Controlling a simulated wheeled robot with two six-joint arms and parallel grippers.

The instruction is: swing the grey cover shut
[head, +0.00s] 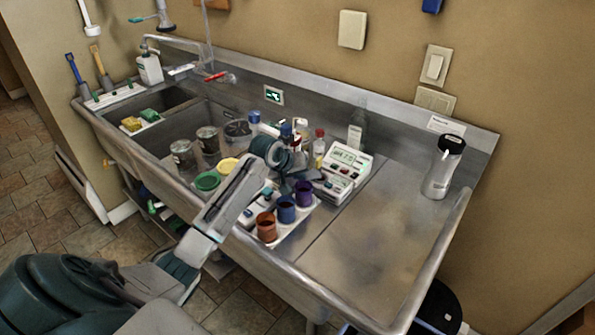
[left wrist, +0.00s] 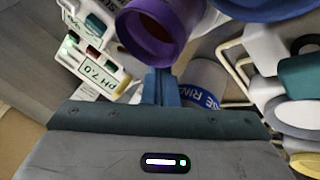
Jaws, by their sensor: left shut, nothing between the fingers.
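I cannot pick out a grey hinged cover for certain in either view. A dark grey round piece (head: 237,129) sits in the sink basin behind the jars, but I cannot tell whether it is a cover. My left gripper (head: 287,186) is over the counter beside the purple cup (head: 304,190). In the left wrist view its blue-teal fingers (left wrist: 160,88) are together and empty, just below the purple cup's rim (left wrist: 152,35). I cannot tell whether they touch the cup. My left arm hides part of the sink's front. My right gripper is not in view.
A blue cup (head: 286,209) and an orange cup (head: 266,228) stand in a row with the purple one. A white meter (head: 350,156) and bottles crowd behind. Jars (head: 183,155) stand in the basin. A steel flask (head: 441,170) stands right. The right drainboard (head: 375,235) is clear.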

